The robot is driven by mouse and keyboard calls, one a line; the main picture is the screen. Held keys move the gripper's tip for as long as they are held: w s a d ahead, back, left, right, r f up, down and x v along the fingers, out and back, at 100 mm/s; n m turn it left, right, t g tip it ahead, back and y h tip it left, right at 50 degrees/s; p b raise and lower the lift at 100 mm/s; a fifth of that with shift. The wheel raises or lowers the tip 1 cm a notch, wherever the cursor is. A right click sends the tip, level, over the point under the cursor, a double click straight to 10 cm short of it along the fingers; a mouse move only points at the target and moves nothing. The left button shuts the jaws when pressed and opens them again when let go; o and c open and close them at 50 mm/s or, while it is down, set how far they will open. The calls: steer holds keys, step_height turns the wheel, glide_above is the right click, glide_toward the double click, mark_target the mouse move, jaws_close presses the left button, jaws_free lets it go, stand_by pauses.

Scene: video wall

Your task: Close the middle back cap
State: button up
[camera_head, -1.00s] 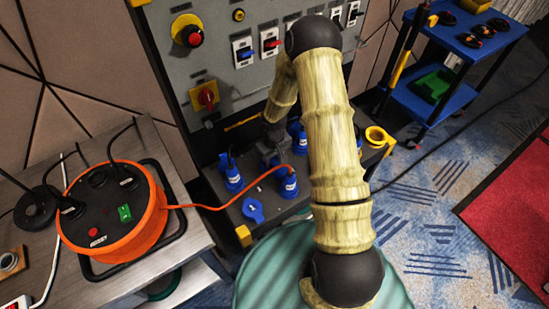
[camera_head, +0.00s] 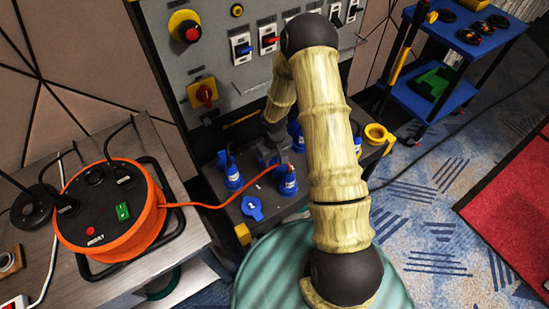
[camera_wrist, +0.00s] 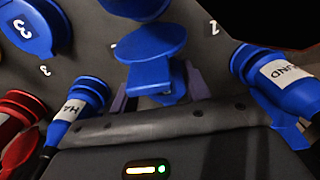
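In the wrist view a blue socket cap (camera_wrist: 152,42) stands raised, with its round face tilted toward the camera. Its blue socket base (camera_wrist: 150,78) is below it. My gripper (camera_wrist: 158,95) has its dark fingers apart on either side of this base; contact cannot be told. In the head view my gripper (camera_head: 270,152) reaches down at the back of the socket box (camera_head: 215,183), and hides the cap there. Another blue cap (camera_head: 252,208) shows at the box's front.
Blue plugs (camera_head: 232,175) stand close around my gripper, and one labelled plug (camera_wrist: 283,75) is at its right in the wrist view. An orange cable reel (camera_head: 110,212) sits on the left bench, its cable running to the box. A blue cart (camera_head: 430,95) stands at the right.

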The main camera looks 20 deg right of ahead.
mark_target(274, 165)
steer(key=shift+r, duration=0.1)
step_height(274, 165, up, 17)
steer(key=shift+r+p, duration=0.15)
steer(key=shift+p, duration=0.25)
stand_by(0.6)
steer(key=s+r+m+t+p, duration=0.2)
steer(key=s+r+m+p, duration=0.1)
steer(key=s+r, duration=1.2)
steer(key=shift+d+m+t+p, duration=0.2)
steer(key=shift+m+t+p, duration=0.1)
steer(key=shift+p, duration=0.55)
